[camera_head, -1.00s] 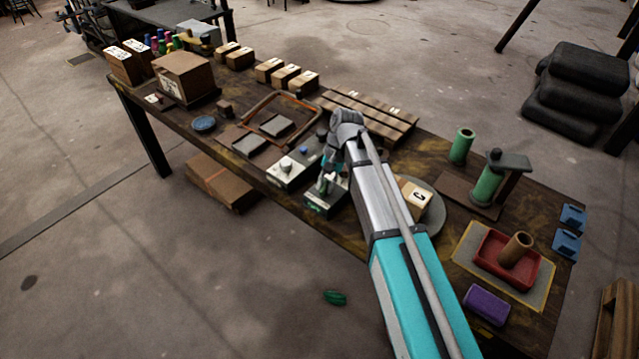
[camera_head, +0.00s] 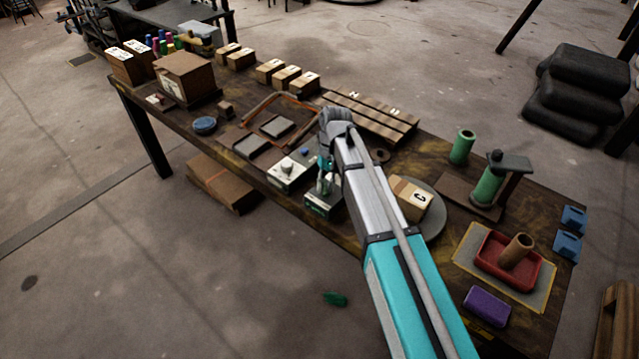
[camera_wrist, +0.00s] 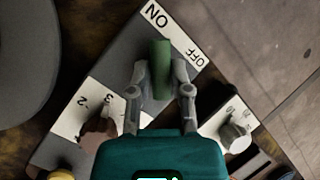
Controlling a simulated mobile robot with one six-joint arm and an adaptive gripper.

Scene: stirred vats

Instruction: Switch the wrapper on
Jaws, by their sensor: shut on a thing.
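A green lever (camera_wrist: 161,68) stands on a dark control box in the wrist view, beside a white plate (camera_wrist: 172,35) marked ON and OFF. My gripper (camera_wrist: 161,78) is shut on the lever, with one finger on each side of it. I cannot tell for sure whether the lever sits at ON or OFF. In the head view my gripper (camera_head: 325,178) reaches down to the control box (camera_head: 322,206) at the table's front edge. The wrapper's grey turntable (camera_head: 437,213) stands right of it and carries a carton (camera_head: 411,198).
Two knobs, a brown one (camera_wrist: 100,130) and a grey one (camera_wrist: 235,135), flank my gripper closely. A white box with a knob (camera_head: 288,171) is left of the lever box. Green rolls (camera_head: 462,147), a red tray (camera_head: 482,265) and a purple block (camera_head: 487,306) occupy the table's right.

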